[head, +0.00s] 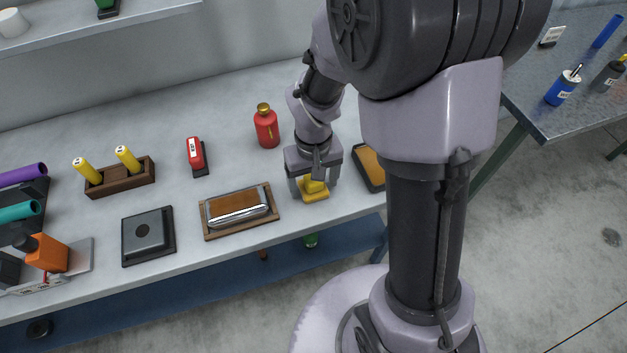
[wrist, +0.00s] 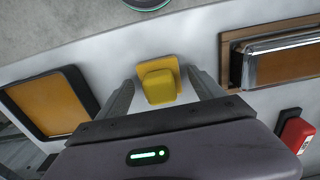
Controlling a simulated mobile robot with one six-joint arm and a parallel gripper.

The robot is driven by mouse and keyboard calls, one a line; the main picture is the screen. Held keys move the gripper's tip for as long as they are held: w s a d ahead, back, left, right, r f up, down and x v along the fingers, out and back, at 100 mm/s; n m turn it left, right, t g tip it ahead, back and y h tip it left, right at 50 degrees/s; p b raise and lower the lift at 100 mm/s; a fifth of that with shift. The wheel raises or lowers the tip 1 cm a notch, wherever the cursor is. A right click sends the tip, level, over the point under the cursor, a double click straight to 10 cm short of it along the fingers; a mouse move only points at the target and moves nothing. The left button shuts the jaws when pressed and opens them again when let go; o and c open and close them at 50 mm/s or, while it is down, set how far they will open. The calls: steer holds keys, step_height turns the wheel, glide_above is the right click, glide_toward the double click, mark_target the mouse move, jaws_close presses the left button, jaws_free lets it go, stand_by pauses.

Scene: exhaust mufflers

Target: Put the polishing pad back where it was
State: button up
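The polishing pad appears to be the yellow flat piece with a raised yellow block on top (head: 315,195). It rests on the bench near the front edge, and it also shows in the wrist view (wrist: 160,82). My gripper (head: 313,185) points down over it. In the wrist view my gripper (wrist: 160,78) is open, one finger on each side of the raised block, with a visible gap on both sides. A dark-rimmed tray with an orange-brown surface (head: 369,163) lies to the right of the pad, partly hidden by my arm, and looks empty in the wrist view (wrist: 48,103).
A wooden tray with a metal muffler (head: 238,206) lies close left of the pad. A red bottle (head: 266,130) and a red tool (head: 196,154) stand behind. A dark square plate (head: 148,236) lies further left. Bare bench surrounds the pad.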

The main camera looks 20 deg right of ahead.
steer(key=shift+r, duration=0.1)
step_height(320, 180, up, 15)
steer(key=p, duration=0.6)
steer(key=s+a+r+m+t+y, duration=0.1)
steer(key=s+a+r+m+t, duration=0.1)
steer(key=s+r, duration=0.4)
steer(key=s+a+r+m+t+y, duration=0.1)
steer(key=s+a+r+m+t, duration=0.1)
steer(key=s+r, duration=0.4)
steer(key=shift+s+t, duration=0.35)
steer(key=shift+t, duration=0.55)
